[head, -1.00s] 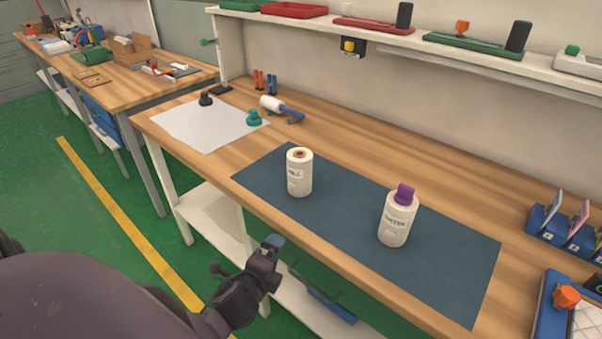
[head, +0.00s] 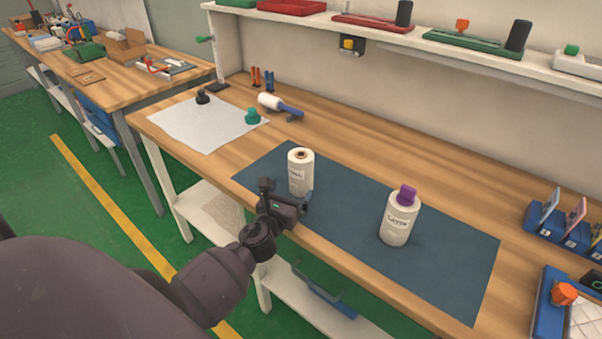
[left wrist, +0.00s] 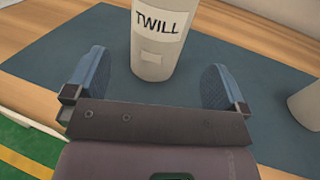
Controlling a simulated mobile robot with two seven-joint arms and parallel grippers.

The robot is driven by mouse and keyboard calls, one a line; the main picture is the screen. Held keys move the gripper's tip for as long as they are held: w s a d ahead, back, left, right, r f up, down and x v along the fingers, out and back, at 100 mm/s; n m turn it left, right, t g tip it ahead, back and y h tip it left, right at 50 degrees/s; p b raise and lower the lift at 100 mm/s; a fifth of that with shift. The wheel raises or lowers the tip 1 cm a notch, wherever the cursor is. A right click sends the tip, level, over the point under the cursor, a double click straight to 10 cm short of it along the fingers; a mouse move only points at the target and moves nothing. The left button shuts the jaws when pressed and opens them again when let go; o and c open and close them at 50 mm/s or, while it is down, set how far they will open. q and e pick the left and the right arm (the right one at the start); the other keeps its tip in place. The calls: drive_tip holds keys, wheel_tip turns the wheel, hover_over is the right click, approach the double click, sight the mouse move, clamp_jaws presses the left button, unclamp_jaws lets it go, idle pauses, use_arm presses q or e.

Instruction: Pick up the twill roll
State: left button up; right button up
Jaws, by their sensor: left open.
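The twill roll (head: 300,170) is a white upright cylinder with a brown core, standing on the dark blue mat (head: 345,235). In the left wrist view the roll (left wrist: 155,45) shows a label reading TWILL. My left gripper (head: 289,192) is at the mat's front edge, just in front of the roll. Its two blue fingers (left wrist: 156,88) are apart, one to each side of the roll's lower part, with gaps between. A second white roll (head: 398,222) with a purple top stands to the right on the mat. My right gripper is not in view.
A grey-white sheet (head: 205,130) with a black knob and a teal knob lies at the left of the wooden table. A lint-roller-like tool (head: 281,105) lies behind. Blue holders (head: 558,228) stand at the right. A shelf (head: 420,42) runs along the back.

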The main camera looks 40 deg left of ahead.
sight(301, 172)
use_arm(q)
drive_tip(key=shift+x, duration=1.1)
drive_tip(key=shift+r+x, duration=0.1)
drive_tip(key=shift+x, duration=1.35)
drive_tip(key=shift+r+x, duration=0.15)
drive_tip(key=shift+x, duration=1.3)
drive_tip(key=shift+r, duration=0.1)
drive_tip(key=c, duration=1.2)
